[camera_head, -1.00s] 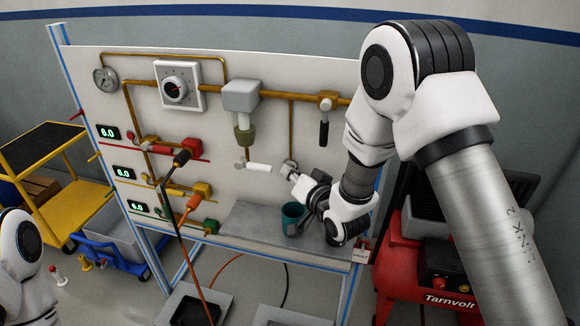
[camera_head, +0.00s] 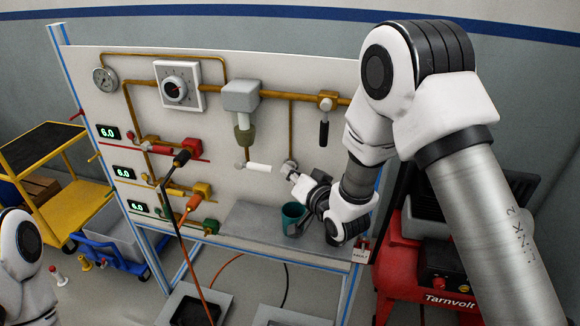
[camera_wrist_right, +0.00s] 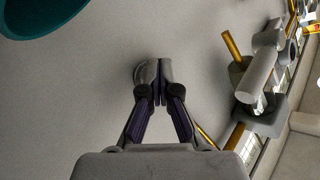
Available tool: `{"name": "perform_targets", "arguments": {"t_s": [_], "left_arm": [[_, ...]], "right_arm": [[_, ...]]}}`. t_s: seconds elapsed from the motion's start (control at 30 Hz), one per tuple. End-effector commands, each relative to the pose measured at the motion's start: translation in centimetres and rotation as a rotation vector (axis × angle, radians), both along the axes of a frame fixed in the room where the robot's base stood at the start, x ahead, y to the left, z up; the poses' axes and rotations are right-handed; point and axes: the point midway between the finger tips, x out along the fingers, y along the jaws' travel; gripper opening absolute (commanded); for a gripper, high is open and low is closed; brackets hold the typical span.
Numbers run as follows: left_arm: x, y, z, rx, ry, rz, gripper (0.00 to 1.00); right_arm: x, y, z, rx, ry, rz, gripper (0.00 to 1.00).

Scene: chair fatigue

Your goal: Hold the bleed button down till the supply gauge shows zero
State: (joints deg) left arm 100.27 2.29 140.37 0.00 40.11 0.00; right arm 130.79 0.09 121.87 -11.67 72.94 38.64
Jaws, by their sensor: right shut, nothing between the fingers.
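My right gripper (camera_head: 289,174) is shut with nothing between its fingers, its tips at a round metal fitting (camera_head: 289,165) low on the white panel, likely the bleed button. In the right wrist view, the shut fingertips (camera_wrist_right: 160,82) overlap this round metal part (camera_wrist_right: 144,73); whether it is pressed in I cannot tell. A small round gauge (camera_head: 105,79) hangs at the panel's upper left; its needle is too small to read. A larger square-framed dial (camera_head: 177,87) sits beside it. Which one is the supply gauge is unclear. My left gripper is out of view.
A teal cup (camera_head: 292,221) stands on the grey shelf (camera_head: 250,225) just below my right gripper. A white-handled valve (camera_head: 259,167) is left of the tips. Digital displays (camera_head: 108,132) read 6.0. A red machine (camera_head: 425,260) stands right; a yellow cart (camera_head: 50,150) left.

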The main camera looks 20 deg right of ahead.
Motion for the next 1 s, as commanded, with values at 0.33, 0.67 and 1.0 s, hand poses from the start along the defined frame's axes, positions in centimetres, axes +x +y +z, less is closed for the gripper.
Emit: {"name": "perform_targets", "arguments": {"t_s": [0.33, 0.67, 1.0], "left_arm": [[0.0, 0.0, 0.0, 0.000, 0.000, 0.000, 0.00], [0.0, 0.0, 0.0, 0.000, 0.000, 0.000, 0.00], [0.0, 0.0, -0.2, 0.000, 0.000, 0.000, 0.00]], "right_arm": [[0.0, 0.0, 0.0, 0.000, -0.001, -0.001, 0.00], [-0.1, 0.0, 0.0, 0.000, 0.000, 0.000, 0.00], [-1.3, 0.9, 0.0, 0.000, -0.001, -0.001, 0.00]]}}
